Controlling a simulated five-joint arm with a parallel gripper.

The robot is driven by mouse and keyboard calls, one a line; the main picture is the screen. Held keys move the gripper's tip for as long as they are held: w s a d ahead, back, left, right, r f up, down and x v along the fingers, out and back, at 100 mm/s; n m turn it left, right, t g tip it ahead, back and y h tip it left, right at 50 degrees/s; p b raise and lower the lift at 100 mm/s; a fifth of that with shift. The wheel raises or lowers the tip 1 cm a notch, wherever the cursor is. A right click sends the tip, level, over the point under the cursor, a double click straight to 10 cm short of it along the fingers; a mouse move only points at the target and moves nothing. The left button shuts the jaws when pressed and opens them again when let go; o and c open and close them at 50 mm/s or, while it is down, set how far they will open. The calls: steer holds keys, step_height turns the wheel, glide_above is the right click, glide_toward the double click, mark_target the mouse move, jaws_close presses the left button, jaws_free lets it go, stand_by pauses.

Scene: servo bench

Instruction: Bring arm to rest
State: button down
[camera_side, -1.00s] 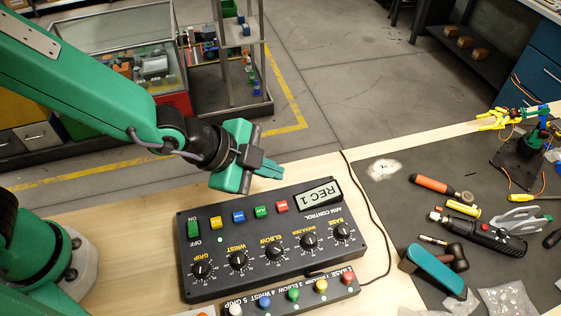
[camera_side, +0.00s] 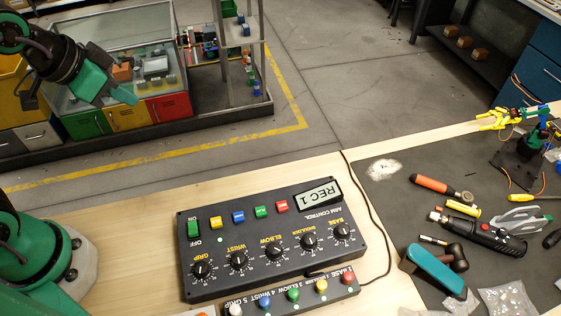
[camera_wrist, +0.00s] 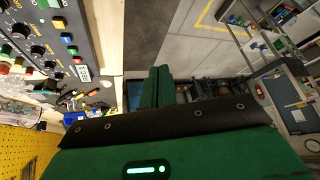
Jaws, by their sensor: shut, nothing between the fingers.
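My gripper (camera_side: 122,95) is at the upper left in the side view, raised and drawn back, well clear of the bench. Its green fingers are together with nothing between them; they also show shut in the wrist view (camera_wrist: 158,88). The black arm control box (camera_side: 270,240) lies on the bench with knobs, coloured buttons and a display reading REC 1. It also shows at the upper left of the wrist view (camera_wrist: 60,35). My green base stands at the lower left in the side view.
A dark mat (camera_side: 400,200) on the right holds a screwdriver (camera_side: 440,187), other tools and a small robot arm (camera_side: 530,145). A small button strip (camera_side: 295,297) lies in front of the control box. A glass-topped cabinet (camera_side: 120,70) stands behind the bench.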

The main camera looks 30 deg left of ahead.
steer(key=s+a+r+n+y, duration=0.1)
steer(key=s+a+n, duration=0.2)
steer(key=s+a, duration=0.1)
steer(key=shift+s+a+n+g, duration=0.3)
steer(key=shift+s+g, duration=0.1)
steer(key=shift+s, duration=0.35)
stand_by(0.4)
